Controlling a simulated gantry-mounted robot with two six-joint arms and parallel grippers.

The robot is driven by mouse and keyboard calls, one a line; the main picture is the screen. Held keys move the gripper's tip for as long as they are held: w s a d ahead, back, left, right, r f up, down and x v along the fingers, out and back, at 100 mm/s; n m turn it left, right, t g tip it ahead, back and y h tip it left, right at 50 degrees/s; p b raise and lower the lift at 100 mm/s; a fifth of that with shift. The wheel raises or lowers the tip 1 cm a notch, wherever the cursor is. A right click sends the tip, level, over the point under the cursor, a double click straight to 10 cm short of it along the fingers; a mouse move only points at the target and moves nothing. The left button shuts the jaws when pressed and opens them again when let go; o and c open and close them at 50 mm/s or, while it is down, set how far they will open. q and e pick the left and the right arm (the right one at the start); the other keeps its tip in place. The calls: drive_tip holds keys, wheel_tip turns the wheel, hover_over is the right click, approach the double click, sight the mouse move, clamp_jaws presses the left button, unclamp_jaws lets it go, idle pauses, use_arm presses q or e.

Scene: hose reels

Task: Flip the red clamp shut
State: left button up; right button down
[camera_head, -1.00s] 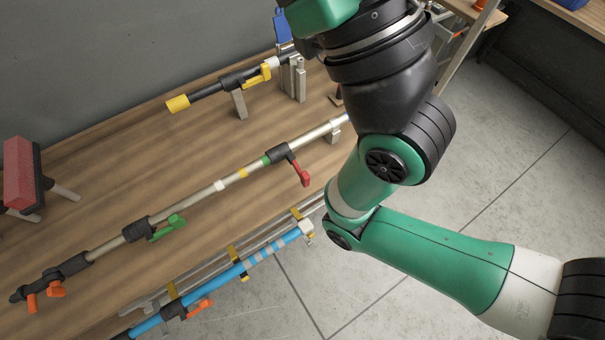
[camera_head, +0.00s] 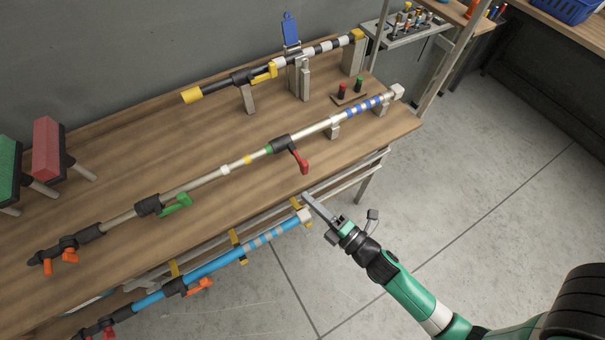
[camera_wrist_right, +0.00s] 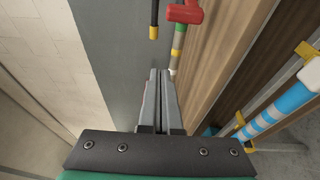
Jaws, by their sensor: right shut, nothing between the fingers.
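The red clamp (camera_head: 299,160) sits on the middle silver pole in the head view. Its black body (camera_head: 282,144) is around the pole, and its red lever sticks out from the pole toward the table's front edge. The red lever also shows at the top of the right wrist view (camera_wrist_right: 185,13). My right gripper (camera_head: 307,197) is just off the table's front edge, below and apart from the red lever. Its fingers are together and empty, as the right wrist view (camera_wrist_right: 161,73) shows too. My left gripper is not in view.
The same pole carries a green clamp (camera_head: 177,205) and an orange one (camera_head: 69,254). A blue pole (camera_head: 215,265) runs along the table's front. A yellow-clamped pole (camera_head: 262,73) stands behind. Red and green buttons (camera_head: 342,90) are at the right. Bare wooden table (camera_head: 205,150) lies between the poles.

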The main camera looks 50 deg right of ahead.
sight(299, 158)
drive_tip(key=shift+s+d+f, duration=0.3)
drive_tip(key=shift+s+f, duration=0.3)
drive_tip(key=w+d+p, duration=0.4)
drive_tip(key=w, duration=0.4)
drive_tip(key=shift+w+d, duration=0.15)
drive_tip(key=shift+d, duration=0.2)
